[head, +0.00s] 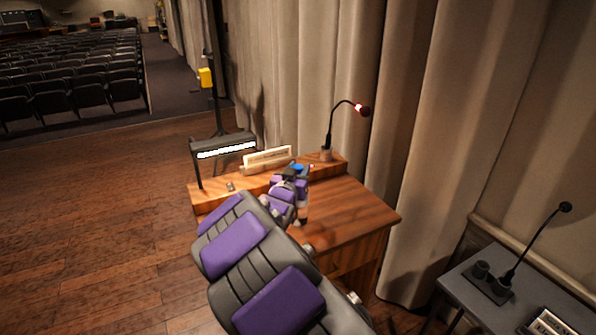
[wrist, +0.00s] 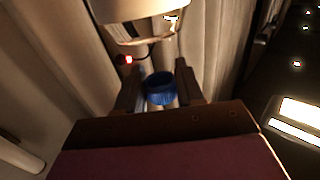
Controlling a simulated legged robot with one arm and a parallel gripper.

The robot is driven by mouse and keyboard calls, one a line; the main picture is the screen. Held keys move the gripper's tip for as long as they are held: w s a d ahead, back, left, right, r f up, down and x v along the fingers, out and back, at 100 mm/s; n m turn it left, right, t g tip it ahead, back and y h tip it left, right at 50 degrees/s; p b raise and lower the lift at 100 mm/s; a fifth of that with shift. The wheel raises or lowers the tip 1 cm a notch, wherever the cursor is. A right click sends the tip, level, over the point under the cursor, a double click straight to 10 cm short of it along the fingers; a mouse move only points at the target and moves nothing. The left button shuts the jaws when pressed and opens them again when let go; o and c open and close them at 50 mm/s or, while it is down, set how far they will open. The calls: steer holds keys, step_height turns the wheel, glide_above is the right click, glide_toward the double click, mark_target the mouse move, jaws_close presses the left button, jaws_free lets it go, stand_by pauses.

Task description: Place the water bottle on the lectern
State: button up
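The water bottle shows mainly as its blue cap (head: 298,167); the cap also shows between the fingers in the wrist view (wrist: 161,88). My gripper (wrist: 160,82) has one finger on each side of the bottle and appears closed on it just below the cap. In the head view my gripper (head: 291,176) hides most of the bottle's body. The bottle looks upright, over the wooden lectern (head: 345,215). Whether its base touches the lectern top cannot be told.
A gooseneck microphone (head: 329,138) and a pale nameplate (head: 267,159) stand at the lectern's back edge. A black stand with a lit strip (head: 225,148) is to the left. A grey desk (head: 459,285) with another microphone (head: 538,240) is at right. Curtains hang behind.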

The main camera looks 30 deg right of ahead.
steer(key=shift+o, duration=0.7)
steer(key=shift+d, duration=0.1)
steer(key=o, duration=0.3)
steer(key=shift+d, duration=0.65)
steer(key=shift+d+f, duration=0.15)
steer(key=shift+d, duration=0.15)
steer(key=shift+a+r, duration=0.2)
steer(key=shift+a, duration=0.1)
steer(key=p+v, duration=0.1)
steer(key=v, duration=1.1)
steer(key=shift+a, duration=0.35)
